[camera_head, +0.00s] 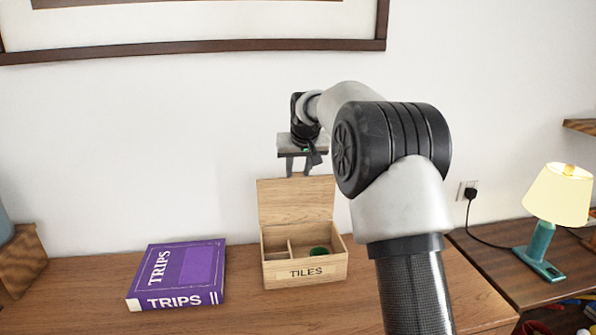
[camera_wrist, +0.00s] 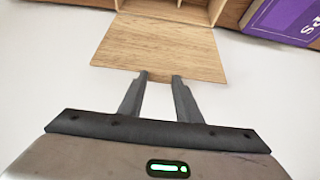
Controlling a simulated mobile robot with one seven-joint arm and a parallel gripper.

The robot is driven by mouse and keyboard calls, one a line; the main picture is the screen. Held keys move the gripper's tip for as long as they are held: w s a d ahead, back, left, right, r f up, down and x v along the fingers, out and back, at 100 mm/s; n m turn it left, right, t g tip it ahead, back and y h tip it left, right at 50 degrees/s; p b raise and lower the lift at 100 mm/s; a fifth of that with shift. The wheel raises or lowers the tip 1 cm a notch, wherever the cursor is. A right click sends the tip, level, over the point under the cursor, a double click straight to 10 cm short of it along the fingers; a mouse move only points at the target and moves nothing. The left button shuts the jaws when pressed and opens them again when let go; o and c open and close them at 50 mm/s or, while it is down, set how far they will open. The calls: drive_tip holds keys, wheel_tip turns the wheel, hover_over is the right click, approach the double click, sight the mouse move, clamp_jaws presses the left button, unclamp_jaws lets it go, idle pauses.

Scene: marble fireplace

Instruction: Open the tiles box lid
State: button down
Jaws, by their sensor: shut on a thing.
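The tiles box (camera_head: 306,271) is a light wooden box marked TILES on the table. Its lid (camera_head: 296,202) stands raised and roughly upright at the back, so the inside shows, with a divider and a round green thing (camera_head: 319,252). My gripper (camera_head: 298,174) is above the box at the lid's top edge, fingers pointing down. In the wrist view the lid (camera_wrist: 160,45) lies ahead, and the fingertips (camera_wrist: 161,77) reach its free edge, a small gap between them. My gripper is shut on the lid's edge; the exact contact is hard to see.
A purple TRIPS book (camera_head: 178,275) lies left of the box on the wooden table (camera_head: 90,290). A lit lamp (camera_head: 550,215) stands on a lower surface at right. The white wall (camera_head: 130,150) is close behind the box, with a framed picture (camera_head: 200,48) above.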

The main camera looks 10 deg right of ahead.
drive_tip(key=shift+s+f, duration=0.1)
drive_tip(key=shift+f, duration=0.25)
idle(0.5)
